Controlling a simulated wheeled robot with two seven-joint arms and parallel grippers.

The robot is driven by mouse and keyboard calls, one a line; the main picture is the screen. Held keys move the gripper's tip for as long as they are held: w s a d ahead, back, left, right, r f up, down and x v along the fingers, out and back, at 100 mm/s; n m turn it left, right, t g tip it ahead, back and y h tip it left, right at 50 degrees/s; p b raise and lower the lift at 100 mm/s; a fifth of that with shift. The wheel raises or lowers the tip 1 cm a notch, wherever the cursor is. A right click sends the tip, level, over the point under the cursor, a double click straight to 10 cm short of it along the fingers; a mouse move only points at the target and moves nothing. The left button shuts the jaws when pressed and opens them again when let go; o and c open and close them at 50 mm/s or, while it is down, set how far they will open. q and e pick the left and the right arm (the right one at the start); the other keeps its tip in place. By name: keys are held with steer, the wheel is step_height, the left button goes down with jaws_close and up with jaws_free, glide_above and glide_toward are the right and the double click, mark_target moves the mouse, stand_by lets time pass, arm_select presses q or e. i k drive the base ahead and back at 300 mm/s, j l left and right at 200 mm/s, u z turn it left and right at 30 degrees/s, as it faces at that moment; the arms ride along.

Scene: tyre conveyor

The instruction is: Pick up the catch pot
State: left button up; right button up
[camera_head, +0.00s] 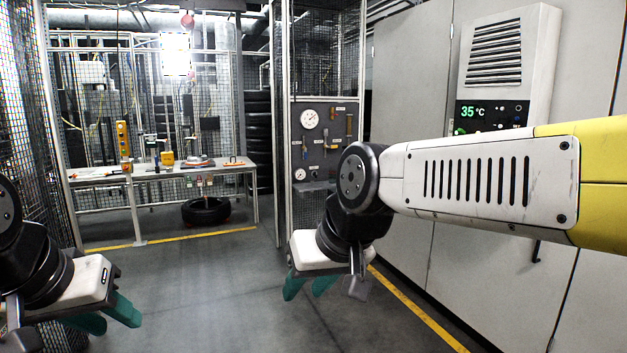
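I cannot make out a catch pot for certain in the head view; the small items on the far workbench (100,178) are too small to tell apart well. My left gripper (107,316) is at the lower left, with its teal fingers apart and nothing between them. My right gripper (309,287) hangs over the floor near the middle, its teal fingers apart and empty. Both grippers are far from the workbench.
A black tyre (206,211) lies under the workbench's right part. Grey cabinets (405,90) with a control box (508,75) line the right. The middle floor is clear, with yellow lines.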

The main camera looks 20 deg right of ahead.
mark_target(332, 174)
steer(key=i+l+z, duration=0.3)
steer(key=i+z, duration=0.15)
steer(key=i+l+z, duration=0.25)
steer(key=i, duration=0.65)
steer(key=i+z, duration=0.25)
steer(key=i, duration=0.6)
steer(key=i+u, duration=0.1)
steer(key=i, duration=0.4)
steer(key=i+l+u, duration=0.1)
steer(key=i, duration=0.4)
steer(key=i+l+u, duration=0.1)
steer(key=i, duration=0.4)
steer(key=i+l+u, duration=0.1)
steer(key=i, duration=0.4)
steer(key=i+l+u, duration=0.9)
steer(key=i+l, duration=0.15)
steer(key=l, duration=0.15)
steer(key=i+l+u, duration=0.3)
steer(key=l, duration=0.6)
steer(key=i+u, duration=0.05)
steer(key=i, duration=0.05)
